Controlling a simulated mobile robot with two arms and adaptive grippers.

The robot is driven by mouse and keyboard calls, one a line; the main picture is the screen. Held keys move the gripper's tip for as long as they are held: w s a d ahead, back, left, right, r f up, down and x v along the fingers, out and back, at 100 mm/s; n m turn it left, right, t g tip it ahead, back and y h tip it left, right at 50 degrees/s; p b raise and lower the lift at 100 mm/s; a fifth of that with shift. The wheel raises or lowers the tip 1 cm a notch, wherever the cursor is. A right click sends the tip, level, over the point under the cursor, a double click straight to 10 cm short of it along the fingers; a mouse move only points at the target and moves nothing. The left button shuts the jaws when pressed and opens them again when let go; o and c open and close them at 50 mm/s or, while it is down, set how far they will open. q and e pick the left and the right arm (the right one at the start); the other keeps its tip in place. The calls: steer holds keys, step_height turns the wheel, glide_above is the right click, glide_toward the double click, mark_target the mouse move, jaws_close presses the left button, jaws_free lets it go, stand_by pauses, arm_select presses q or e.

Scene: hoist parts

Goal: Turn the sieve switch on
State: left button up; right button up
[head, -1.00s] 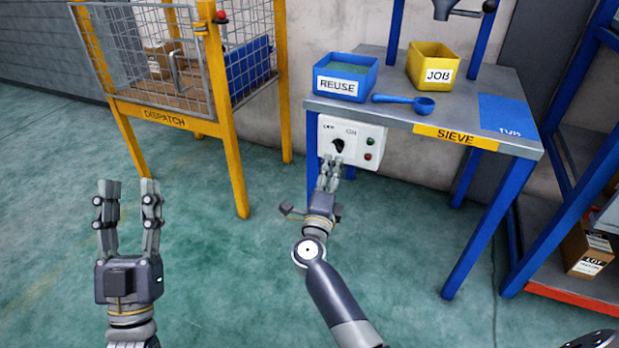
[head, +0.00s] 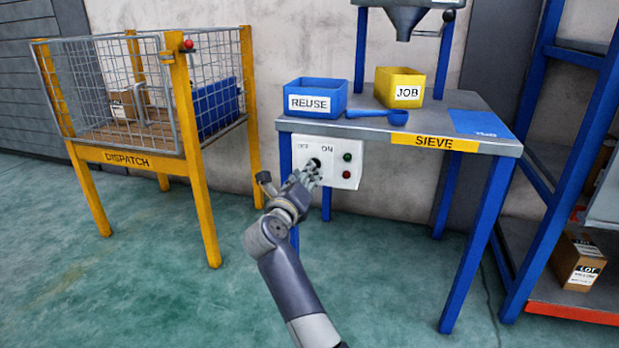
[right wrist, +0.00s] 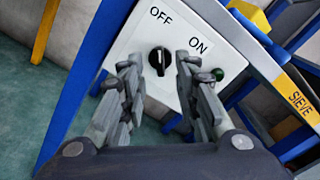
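The sieve switch is a black rotary knob (right wrist: 159,60) on a white control box (head: 340,174) under the front edge of the sieve table (head: 490,142). In the right wrist view the OFF and ON labels stand above it, and the knob's pointer line looks upright, nearer OFF than ON. My right gripper (head: 308,174) is at the box in the head view. In the right wrist view its fingers (right wrist: 158,85) are apart, one on each side of the knob's lower side, with nothing clearly gripped. Contact cannot be told. My left gripper is out of view.
A green lamp (right wrist: 217,74) and a red lamp (head: 346,174) sit right of the knob. Above are a blue REUSE bin (head: 316,103), a yellow JOB bin (head: 402,90) and a blue scoop (head: 397,117). The yellow-framed DISPATCH cage (head: 204,215) stands left. Floor in front is clear.

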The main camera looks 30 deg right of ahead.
steer(key=shift+b+x, duration=0.7)
steer(key=shift+x, duration=1.5)
steer(key=shift+c, duration=0.5)
jaws_close()
